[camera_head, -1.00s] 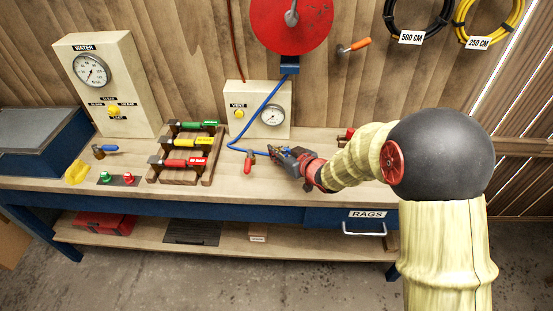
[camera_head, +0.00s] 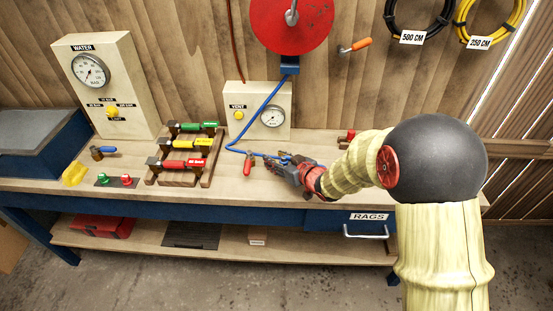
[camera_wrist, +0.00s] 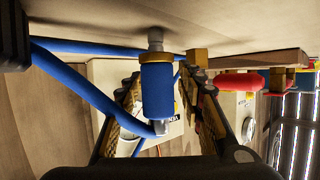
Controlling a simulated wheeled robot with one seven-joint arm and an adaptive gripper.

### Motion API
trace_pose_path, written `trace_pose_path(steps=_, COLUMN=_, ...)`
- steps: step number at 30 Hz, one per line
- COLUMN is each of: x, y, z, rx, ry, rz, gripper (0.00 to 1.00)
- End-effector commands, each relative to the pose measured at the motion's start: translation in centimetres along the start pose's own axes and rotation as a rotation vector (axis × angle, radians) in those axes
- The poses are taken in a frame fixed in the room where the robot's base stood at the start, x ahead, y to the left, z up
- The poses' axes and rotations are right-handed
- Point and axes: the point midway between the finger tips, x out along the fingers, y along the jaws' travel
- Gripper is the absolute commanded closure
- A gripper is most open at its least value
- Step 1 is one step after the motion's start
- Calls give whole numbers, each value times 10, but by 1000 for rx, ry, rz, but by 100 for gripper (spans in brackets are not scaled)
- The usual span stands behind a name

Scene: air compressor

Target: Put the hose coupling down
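The hose coupling (camera_wrist: 157,90) is a blue cylinder with a brass ring and grey nozzle, on the end of the blue hose (camera_head: 262,103). In the wrist view it sits between the two fingers of my gripper (camera_wrist: 160,95), with narrow gaps visible at its sides, so the fingers look open around it. In the head view my gripper (camera_head: 286,161) is low over the bench, right of a red-handled valve (camera_head: 247,168). The coupling is very near the bench top; whether it rests there is hard to tell.
A wooden rack (camera_head: 207,178) with green, yellow and red couplings stands to the left. The VENT panel (camera_head: 240,97) is behind my gripper. Bare bench top (camera_head: 230,190) lies in front, and the red hose reel (camera_head: 270,25) hangs above.

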Motion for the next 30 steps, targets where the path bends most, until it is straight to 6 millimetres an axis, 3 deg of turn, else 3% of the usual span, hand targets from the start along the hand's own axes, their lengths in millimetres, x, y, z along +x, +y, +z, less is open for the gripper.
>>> trace_pose_path(steps=11, x=-8, y=0, z=-4, rx=0, ry=0, rz=1, gripper=62)
trace_pose_path(steps=24, x=-92, y=1, z=-6, rx=0, ry=1, rz=2, gripper=62)
trace_pose_path(steps=30, x=-116, y=0, z=-4, rx=0, ry=0, rz=1, gripper=62)
